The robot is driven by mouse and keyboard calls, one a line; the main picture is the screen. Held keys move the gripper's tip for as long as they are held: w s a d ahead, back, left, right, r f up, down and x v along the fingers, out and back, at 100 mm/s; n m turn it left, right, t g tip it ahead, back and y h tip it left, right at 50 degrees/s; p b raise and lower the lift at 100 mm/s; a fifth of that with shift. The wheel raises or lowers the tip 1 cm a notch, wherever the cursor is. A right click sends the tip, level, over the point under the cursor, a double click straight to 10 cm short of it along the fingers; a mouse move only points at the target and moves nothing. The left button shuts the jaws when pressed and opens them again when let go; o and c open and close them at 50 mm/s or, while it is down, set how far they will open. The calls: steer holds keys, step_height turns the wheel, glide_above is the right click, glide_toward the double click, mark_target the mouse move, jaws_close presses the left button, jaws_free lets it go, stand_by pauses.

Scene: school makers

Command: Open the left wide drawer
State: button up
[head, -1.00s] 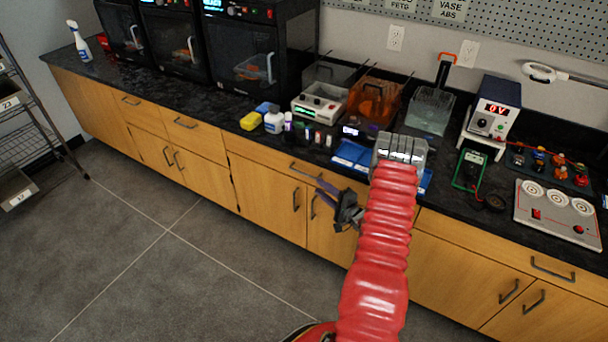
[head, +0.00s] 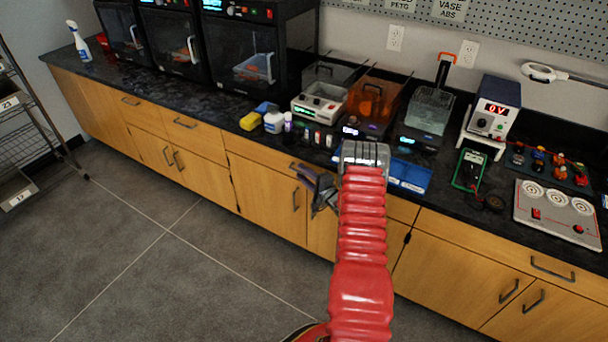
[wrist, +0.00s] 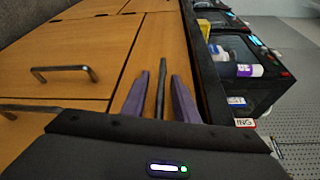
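The left wide drawer (head: 250,153) is a wooden front under the black counter in the head view, and it looks closed. Its dark bar handle (head: 293,166) is partly hidden by my gripper (head: 309,178). In the wrist view the drawer front (wrist: 160,40) runs up the picture, with its handle (wrist: 161,85) between the two purple fingers of my gripper (wrist: 159,80). The fingers are apart, one on each side of the handle. I see no clear contact with it.
Cabinet doors with handles (head: 296,199) lie below the drawer; one handle (wrist: 65,74) shows in the wrist view. The black counter (head: 225,100) above holds printers, a blue tray (head: 410,177) and a multimeter (head: 469,169). The grey floor (head: 170,270) in front is clear.

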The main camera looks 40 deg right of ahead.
steer(key=shift+c, duration=0.2)
steer(key=c, duration=0.6)
jaws_close()
steer(key=shift+f, duration=0.1)
stand_by(0.4)
